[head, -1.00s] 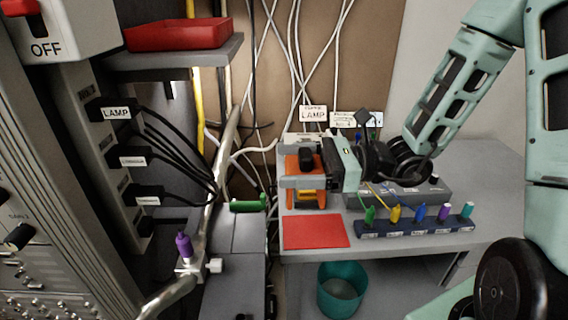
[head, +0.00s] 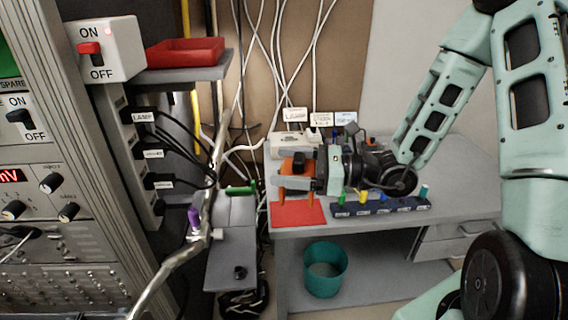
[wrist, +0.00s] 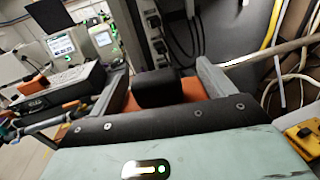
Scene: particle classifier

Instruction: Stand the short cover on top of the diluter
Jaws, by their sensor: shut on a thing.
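My gripper (head: 293,178) is shut on an orange piece with a black block on it (head: 299,164), which I take to be the short cover. Its orange legs hang below the grey fingers, near the back edge of the red mat. In the wrist view the black block (wrist: 154,88) sits between the two fingers, with orange on both sides. I cannot tell for sure which thing is the diluter. A long grey unit (head: 232,245) lies left of the desk, and a whitish box (head: 285,146) stands behind my gripper; my arm and the held piece hide part of the box.
A red mat (head: 298,213) and a dark blue rack (head: 375,208) with several coloured plugs lie on the grey desk. A teal bin (head: 325,270) stands below. A metal pipe (head: 185,262), cables and a switch panel fill the left. The desk's right side is clear.

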